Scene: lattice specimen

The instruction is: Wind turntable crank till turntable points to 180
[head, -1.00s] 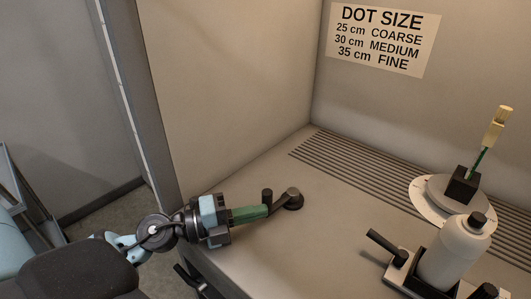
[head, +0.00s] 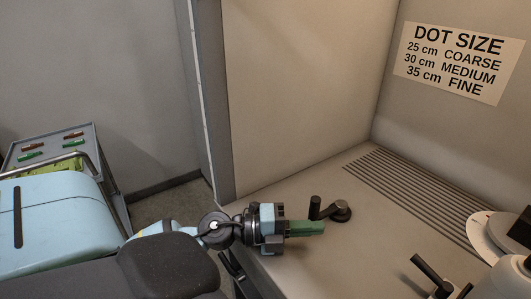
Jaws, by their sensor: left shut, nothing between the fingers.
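The crank (head: 341,212) is a small dark piece on the booth floor, with an upright black knob (head: 315,207) at the left end of its arm. My left gripper (head: 322,228), with green fingers, is shut and empty. Its tips lie just in front of the knob; I cannot tell whether they touch it. The turntable (head: 482,240) is a round disc on a white dial, cut off by the right edge. A dark block (head: 522,228) stands on it. The dial's markings and pointer cannot be read. My right gripper is out of view.
A white bottle (head: 512,279) and a black lever (head: 426,268) stand at lower right. A slotted vent (head: 410,190) runs along the back. A dot size sign (head: 462,62) hangs on the wall. A grey trolley (head: 90,140) with small red and green items is at left.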

